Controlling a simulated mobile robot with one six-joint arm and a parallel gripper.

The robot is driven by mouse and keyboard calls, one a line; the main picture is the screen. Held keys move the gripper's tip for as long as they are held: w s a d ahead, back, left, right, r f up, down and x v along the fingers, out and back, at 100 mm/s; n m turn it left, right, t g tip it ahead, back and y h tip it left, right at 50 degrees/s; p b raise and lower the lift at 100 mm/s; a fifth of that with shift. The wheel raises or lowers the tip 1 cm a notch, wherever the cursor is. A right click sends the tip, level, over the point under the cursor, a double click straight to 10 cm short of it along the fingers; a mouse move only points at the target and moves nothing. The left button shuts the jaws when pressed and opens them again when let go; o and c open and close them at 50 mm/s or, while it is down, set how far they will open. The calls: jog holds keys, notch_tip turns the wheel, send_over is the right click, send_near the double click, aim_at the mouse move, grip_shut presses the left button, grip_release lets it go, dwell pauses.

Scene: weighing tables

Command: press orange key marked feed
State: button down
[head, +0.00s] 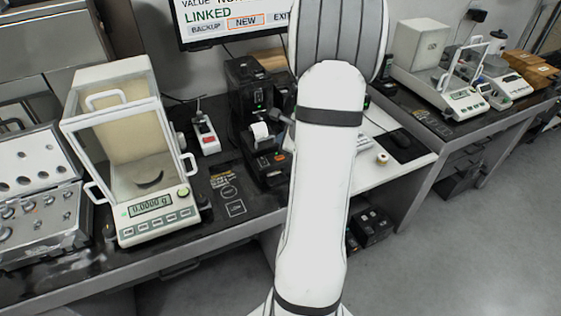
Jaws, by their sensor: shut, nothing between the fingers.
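A small black printer (262,171) with a white paper roll stands on the dark bench, just left of my arm. A small orange spot on its front right, likely the orange key (281,157), shows beside the arm; its marking is too small to read. My white arm rises through the middle of the view and hides most of my gripper. Only what looks like its grey fingertips (279,117) shows left of the arm, above the printer, shut and empty. I cannot tell the gap between fingertips and printer.
A balance with a glass shield (158,207) reads 0.0000 g at left, beside an open weight case (42,222). A taller black device (250,92) stands behind the printer. A monitor (232,20) hangs above. Another balance (463,105) stands on the right bench.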

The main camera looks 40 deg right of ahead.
aim_at(280, 158)
notch_tip(280, 158, down, 4)
jog(key=b, duration=0.3)
jog(key=shift+f, duration=0.1)
jog(key=shift+f+b, duration=0.25)
jog(key=shift+b, duration=0.05)
jog(key=shift+f, duration=0.1)
dwell(1.5)
jog(key=shift+f+b, duration=0.3)
jog(key=shift+b, duration=0.35)
jog(key=shift+f+b, duration=0.35)
jog(key=shift+b, duration=0.15)
dwell(0.3)
dwell(0.4)
jog(key=shift+r+p, duration=0.5)
jog(key=shift+r, duration=0.3)
